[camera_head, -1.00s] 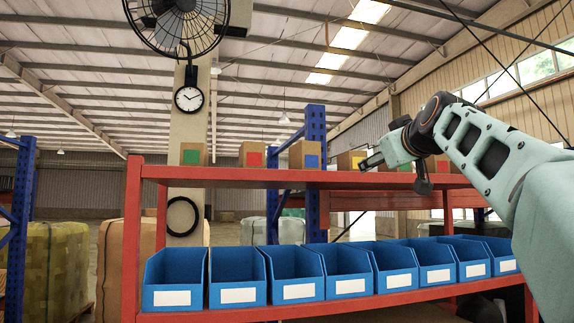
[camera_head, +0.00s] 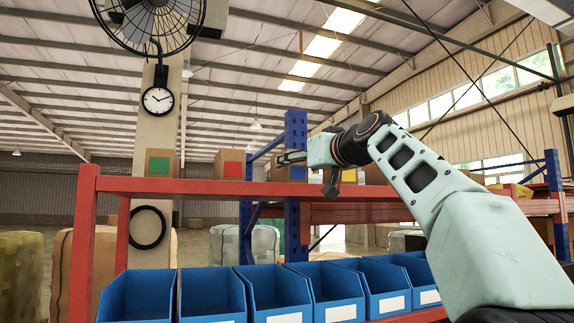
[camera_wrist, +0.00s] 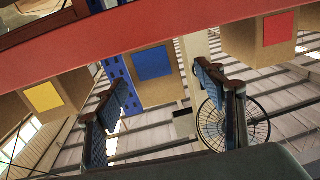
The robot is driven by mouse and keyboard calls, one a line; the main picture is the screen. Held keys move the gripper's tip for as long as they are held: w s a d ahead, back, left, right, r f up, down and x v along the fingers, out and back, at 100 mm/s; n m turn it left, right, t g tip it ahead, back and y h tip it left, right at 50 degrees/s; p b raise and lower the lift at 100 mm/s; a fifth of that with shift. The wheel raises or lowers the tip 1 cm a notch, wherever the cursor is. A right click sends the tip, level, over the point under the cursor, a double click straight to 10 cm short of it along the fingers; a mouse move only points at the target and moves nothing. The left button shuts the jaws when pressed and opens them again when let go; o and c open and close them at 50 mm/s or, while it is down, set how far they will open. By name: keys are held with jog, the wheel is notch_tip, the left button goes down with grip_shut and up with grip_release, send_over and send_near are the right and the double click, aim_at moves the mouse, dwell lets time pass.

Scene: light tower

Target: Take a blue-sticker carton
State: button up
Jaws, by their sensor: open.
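The blue-sticker carton (camera_head: 298,174) stands on the upper red shelf, partly hidden behind my gripper (camera_head: 287,158) in the head view. In the wrist view the carton (camera_wrist: 150,68) shows its blue sticker toward me, upside down. My gripper (camera_wrist: 163,92) is open and empty there, with one finger on each side of the carton in the picture. The fingers look short of the carton, though the exact gap cannot be told.
A red-sticker carton (camera_head: 232,166) and a green-sticker carton (camera_head: 160,164) stand to the left. A yellow-sticker carton (camera_head: 350,177) stands to the right, partly behind my arm. The upper red shelf (camera_head: 200,189) runs beneath them. Blue bins (camera_head: 212,296) line the lower shelf.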

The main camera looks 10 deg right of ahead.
jog(key=shift+r+p+x, duration=0.1)
jog(key=shift+p+x, duration=0.8)
jog(key=shift+x, duration=0.4)
jog(key=shift+r+p+x, duration=0.15)
jog(key=shift+p+x, duration=0.75)
jog(key=shift+x, duration=0.35)
jog(key=shift+w+f, duration=0.15)
jog(key=shift+w, duration=0.4)
jog(key=shift+s, duration=0.1)
jog(key=c, duration=1.3)
jog(key=shift+c, duration=0.2)
